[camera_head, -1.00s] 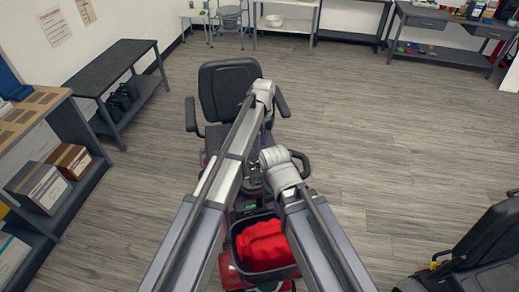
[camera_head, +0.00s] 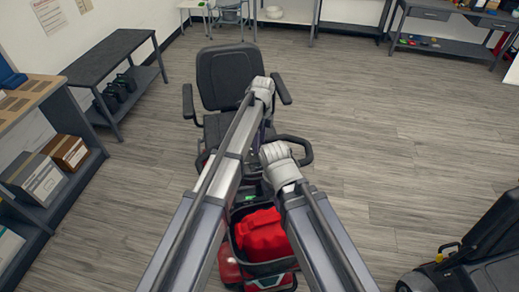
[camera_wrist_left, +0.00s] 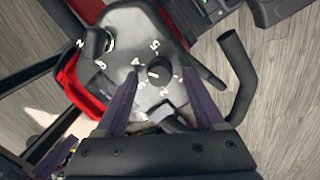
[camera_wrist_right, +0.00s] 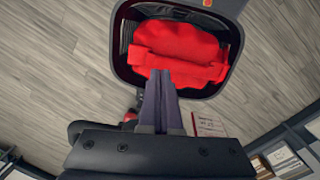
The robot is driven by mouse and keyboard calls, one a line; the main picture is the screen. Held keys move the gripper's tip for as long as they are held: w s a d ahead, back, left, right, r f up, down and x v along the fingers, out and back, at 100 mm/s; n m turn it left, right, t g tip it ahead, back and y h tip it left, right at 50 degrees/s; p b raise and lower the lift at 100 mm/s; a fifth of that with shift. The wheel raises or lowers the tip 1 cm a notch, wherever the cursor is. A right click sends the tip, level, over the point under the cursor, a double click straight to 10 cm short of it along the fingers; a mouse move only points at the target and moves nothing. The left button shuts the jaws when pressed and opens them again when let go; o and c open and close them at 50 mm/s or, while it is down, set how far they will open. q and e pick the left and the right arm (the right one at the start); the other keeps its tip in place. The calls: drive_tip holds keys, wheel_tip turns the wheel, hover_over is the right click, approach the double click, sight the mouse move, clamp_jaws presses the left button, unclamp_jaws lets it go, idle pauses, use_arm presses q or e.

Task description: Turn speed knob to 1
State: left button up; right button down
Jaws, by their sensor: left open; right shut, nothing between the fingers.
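My left gripper (camera_wrist_left: 160,76) is open, with one finger on each side of the knob; contact cannot be told. In the head view my arm hides the knob. My right gripper (camera_wrist_right: 160,72) is shut and empty, over the scooter's front basket.
A second knob or key switch (camera_wrist_left: 97,42) is on the console's upper left. A handlebar (camera_wrist_left: 240,75) curves at right. The black basket (camera_wrist_right: 122,62) holds a red bag (camera_wrist_right: 180,50). The scooter seat (camera_head: 228,75) stands behind. Another scooter (camera_head: 480,255) is at lower right; open floor lies between.

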use_arm(q)
drive_tip(key=shift+s+f, duration=0.1)
drive_tip(key=shift+f, duration=0.4)
drive_tip(key=shift+c, duration=0.2)
clamp_jaws()
